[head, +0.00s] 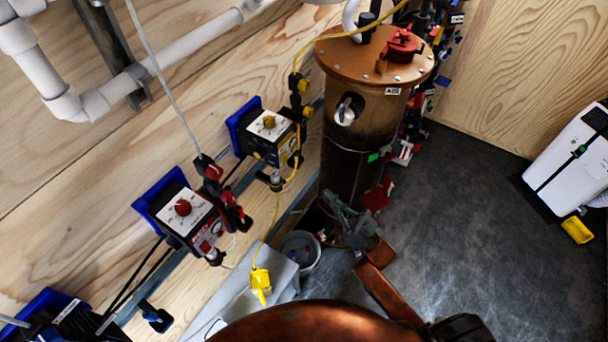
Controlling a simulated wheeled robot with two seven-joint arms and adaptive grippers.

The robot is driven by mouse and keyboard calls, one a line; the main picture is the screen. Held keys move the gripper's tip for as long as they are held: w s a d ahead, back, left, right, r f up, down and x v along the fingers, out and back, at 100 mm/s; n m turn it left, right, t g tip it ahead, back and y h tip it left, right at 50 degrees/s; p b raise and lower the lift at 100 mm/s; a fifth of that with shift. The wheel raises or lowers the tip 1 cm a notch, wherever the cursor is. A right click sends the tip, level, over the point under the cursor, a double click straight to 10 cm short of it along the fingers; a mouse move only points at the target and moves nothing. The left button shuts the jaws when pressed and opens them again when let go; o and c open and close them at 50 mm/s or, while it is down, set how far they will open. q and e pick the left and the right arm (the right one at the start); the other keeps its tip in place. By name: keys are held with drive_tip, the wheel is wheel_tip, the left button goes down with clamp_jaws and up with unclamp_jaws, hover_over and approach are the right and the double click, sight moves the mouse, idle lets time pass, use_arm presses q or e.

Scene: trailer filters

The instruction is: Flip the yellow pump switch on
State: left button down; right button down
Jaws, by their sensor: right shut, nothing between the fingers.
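The pump with yellow fittings (272,133) is mounted on the wooden wall in a blue bracket, left of the brown tank. Its white face carries a yellow knob (268,122); a separate switch on it is too small to make out. My right gripper (332,200) is shut and empty. It is low in front of the tank's base, below and to the right of the yellow pump, clearly apart from it. My left gripper is not in view.
A similar pump with a red knob (183,208) is mounted lower left. The brown tank (350,150) stands right of the yellow pump. A bucket (301,250) stands below. A yellow piece (260,283) hangs on a yellow line.

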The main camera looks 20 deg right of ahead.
sight(285, 159)
drive_tip(key=x, duration=0.4)
drive_tip(key=f+x, duration=0.1)
drive_tip(key=x, duration=0.3)
drive_tip(key=w+x, duration=0.1)
drive_tip(key=x, duration=0.3)
drive_tip(key=shift+a+f, duration=0.35)
drive_tip(key=shift+w+a+f, duration=0.1)
drive_tip(key=shift+w+a, duration=0.25)
drive_tip(key=shift+w, duration=0.05)
